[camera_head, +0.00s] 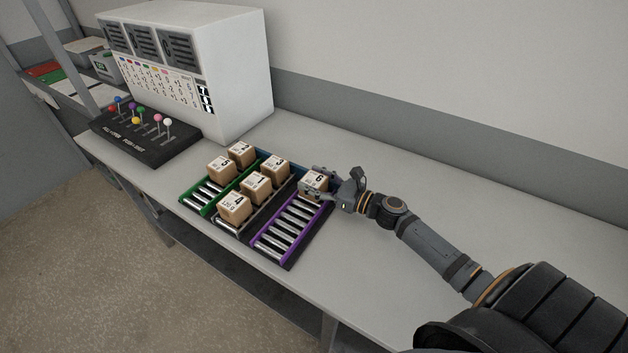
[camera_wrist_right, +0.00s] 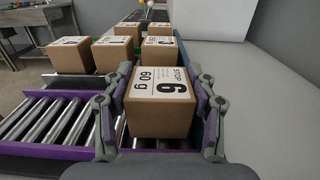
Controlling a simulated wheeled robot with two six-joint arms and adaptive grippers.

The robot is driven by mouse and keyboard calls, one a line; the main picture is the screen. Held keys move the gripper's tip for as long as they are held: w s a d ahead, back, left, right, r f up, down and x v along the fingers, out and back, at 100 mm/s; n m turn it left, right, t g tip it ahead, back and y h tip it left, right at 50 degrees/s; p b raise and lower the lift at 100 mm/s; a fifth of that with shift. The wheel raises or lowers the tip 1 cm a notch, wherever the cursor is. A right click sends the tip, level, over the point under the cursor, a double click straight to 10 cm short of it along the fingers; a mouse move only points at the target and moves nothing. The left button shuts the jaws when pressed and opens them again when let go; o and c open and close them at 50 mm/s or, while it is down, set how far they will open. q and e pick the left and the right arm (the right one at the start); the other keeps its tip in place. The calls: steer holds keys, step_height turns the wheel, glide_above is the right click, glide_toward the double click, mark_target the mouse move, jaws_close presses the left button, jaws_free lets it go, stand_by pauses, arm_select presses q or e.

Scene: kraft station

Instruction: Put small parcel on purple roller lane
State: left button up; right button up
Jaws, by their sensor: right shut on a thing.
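The small parcel (camera_head: 314,181) is a brown box whose label shows a 6. It is at the far end of the purple roller lane (camera_head: 268,249). My right gripper (camera_head: 322,184) is shut on it, with one finger on each side. In the right wrist view the parcel (camera_wrist_right: 160,104) sits between the fingers, its label reading STOP 6 and 60 g. Rollers show under and beside it in that view; whether it rests on them or hangs just above is unclear. The near rollers of the purple lane are bare. My left gripper is not in view.
Several other numbered boxes, such as box 4 (camera_head: 234,208), stand on the neighbouring lanes, including the green lane (camera_head: 196,203). A lever panel (camera_head: 142,139) and a white cabinet (camera_head: 225,75) stand at the back left. The table (camera_head: 420,200) is clear on the right.

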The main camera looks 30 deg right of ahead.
steer(key=shift+f, duration=0.2)
steer(key=o, duration=1.3)
steer(key=shift+c, duration=0.2)
